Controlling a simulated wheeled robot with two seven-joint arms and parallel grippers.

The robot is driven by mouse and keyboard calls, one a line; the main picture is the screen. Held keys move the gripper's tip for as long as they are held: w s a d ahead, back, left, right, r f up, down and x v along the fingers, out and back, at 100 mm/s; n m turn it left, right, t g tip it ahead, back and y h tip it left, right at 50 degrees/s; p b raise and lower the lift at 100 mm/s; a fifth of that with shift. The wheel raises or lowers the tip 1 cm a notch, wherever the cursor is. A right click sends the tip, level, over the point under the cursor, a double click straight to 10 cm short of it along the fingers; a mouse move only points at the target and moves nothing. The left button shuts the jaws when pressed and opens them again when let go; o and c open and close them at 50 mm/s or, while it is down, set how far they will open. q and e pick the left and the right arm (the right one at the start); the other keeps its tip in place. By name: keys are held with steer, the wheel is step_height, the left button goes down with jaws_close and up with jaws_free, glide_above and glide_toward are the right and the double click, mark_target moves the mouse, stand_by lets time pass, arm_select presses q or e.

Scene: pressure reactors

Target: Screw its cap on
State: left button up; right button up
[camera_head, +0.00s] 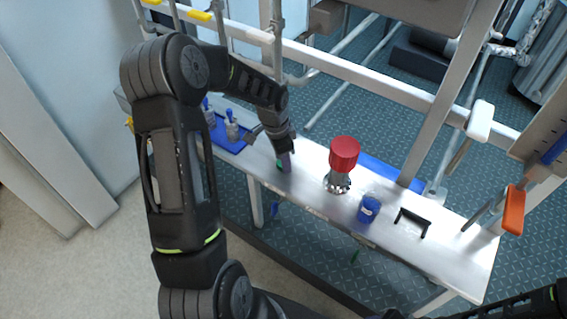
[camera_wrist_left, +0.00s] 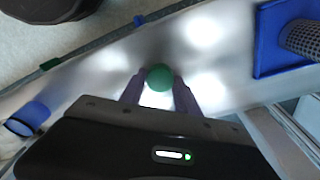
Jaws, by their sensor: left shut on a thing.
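My left gripper (camera_head: 284,160) points down at the metal bench, left of the red-topped vessel. In the left wrist view its two fingers (camera_wrist_left: 160,92) are shut on a small round green thing (camera_wrist_left: 159,77), which may be the cap. Only a sliver of the green thing (camera_head: 279,163) shows beside the fingers in the head view. Whether it touches the bench is unclear. A blue container (camera_head: 369,209) with a pale label stands on the bench to the right, apart from the gripper. I cannot tell which container the cap belongs to. My right gripper is not in view.
A red-topped metal vessel (camera_head: 344,155) stands mid-bench. A blue tray (camera_head: 236,146) with bottles is at the left. A black bracket (camera_head: 412,221) lies at the right. A white rail (camera_head: 350,72) runs behind. Bare bench (camera_head: 450,250) shows at the right end.

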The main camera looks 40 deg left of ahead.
arm_select(q)
jaws_close()
steer(key=shift+r, duration=0.15)
